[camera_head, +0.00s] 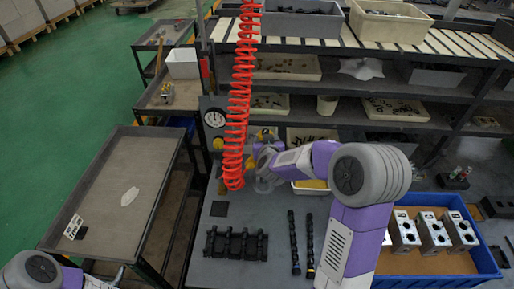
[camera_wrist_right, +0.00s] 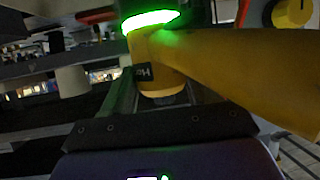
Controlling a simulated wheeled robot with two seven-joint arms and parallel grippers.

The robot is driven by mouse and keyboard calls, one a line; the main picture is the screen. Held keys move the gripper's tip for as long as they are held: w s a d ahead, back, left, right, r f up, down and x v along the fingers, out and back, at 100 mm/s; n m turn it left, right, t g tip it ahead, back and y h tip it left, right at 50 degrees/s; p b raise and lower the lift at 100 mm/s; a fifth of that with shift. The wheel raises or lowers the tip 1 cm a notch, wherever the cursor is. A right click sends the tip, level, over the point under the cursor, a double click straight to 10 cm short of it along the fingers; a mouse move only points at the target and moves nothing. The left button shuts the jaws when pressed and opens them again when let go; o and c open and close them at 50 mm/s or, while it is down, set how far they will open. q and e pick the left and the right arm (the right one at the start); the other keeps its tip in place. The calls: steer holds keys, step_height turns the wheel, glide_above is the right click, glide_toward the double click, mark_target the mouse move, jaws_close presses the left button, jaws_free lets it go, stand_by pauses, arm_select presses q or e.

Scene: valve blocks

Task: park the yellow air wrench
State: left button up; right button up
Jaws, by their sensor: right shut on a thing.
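The yellow air wrench (camera_wrist_right: 160,70) fills the upper middle of the right wrist view, with a glowing green ring at its top and a yellow arm of it running off to the right. My right gripper (camera_wrist_right: 158,98) is shut on the wrench. In the head view my right gripper (camera_head: 262,180) is beside the lower end of the red coiled hose (camera_head: 238,100); only small yellow bits of the wrench show there, the rest hidden by my arm and the hose. My left arm enters at the bottom left corner; its gripper is out of view.
A round gauge (camera_head: 215,118) stands behind the hose. A black rack (camera_head: 236,244) and two dark shafts (camera_head: 301,245) lie on the grey bench. A blue crate (camera_head: 386,281) with metal blocks is at right. A grey side table (camera_head: 110,215) is mostly clear. Shelves with bins stand behind.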

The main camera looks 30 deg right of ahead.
steer(key=shift+a+r, duration=0.1)
steer(key=shift+r, duration=0.2)
steer(key=shift+f+b, duration=1.95)
steer(key=shift+f, duration=0.55)
step_height(320, 180, down, 7)
steer(key=b, duration=0.6)
stand_by(2.3)
steer(key=o, duration=1.5)
steer(key=shift+s, duration=0.1)
steer(key=shift+p+v, duration=0.85)
steer(key=shift+v, duration=2.9)
